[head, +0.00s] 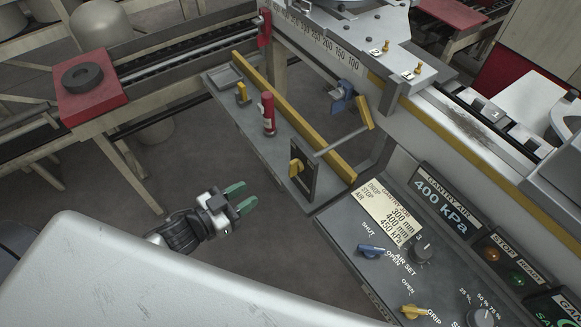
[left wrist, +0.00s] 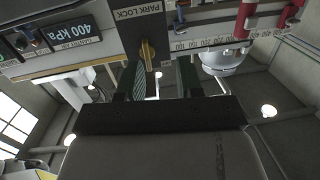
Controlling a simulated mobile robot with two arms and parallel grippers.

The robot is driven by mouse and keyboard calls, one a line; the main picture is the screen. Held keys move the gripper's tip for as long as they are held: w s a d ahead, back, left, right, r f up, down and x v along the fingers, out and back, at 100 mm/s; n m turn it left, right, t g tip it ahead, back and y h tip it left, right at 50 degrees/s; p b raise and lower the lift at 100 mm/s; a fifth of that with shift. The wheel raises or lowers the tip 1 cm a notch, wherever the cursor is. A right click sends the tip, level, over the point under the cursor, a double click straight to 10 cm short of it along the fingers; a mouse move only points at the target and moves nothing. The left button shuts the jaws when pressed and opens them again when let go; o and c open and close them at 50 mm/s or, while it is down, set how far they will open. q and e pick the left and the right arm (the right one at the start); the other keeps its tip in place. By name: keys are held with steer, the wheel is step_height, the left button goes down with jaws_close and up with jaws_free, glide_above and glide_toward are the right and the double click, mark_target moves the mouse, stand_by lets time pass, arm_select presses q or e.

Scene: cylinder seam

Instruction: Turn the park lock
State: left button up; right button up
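The park lock is a yellow knob (head: 297,168) on a dark upright plate at the near end of the grey shelf in the head view. In the left wrist view the yellow knob (left wrist: 148,53) stands upright below a PARK LOCK label (left wrist: 138,13). My left gripper (head: 243,197) has green fingertips, spread apart with nothing between them. It is left of and below the knob in the head view, apart from it. In the left wrist view the gripper (left wrist: 159,78) is open, with the knob showing ahead between its fingers. My right gripper is not in view.
A control panel (head: 340,235) with a blue lever (head: 371,251) and a yellow lever (head: 414,311) is at the lower right. A yellow rail (head: 290,115) and red cylinder (head: 268,113) are on the shelf. A grey rod (head: 342,140) sticks out above the plate.

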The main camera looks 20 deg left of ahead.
mark_target(289, 170)
arm_select(q)
steer(key=shift+m+h, duration=0.5)
steer(key=shift+h, duration=0.4)
steer(key=w+d+r+p, duration=0.1)
steer(key=w+d, duration=0.1)
steer(key=w+d+r, duration=0.2)
steer(key=d, duration=0.1)
steer(key=w+d+r+p, duration=0.1)
steer(key=w+d, duration=0.1)
steer(key=shift+w+d+r+p, duration=0.15)
steer(key=shift+w+d+p, duration=0.2)
steer(key=shift+w+d, duration=0.45)
steer(key=shift+w, duration=0.1)
steer(key=shift+c, duration=0.3)
jaws_close()
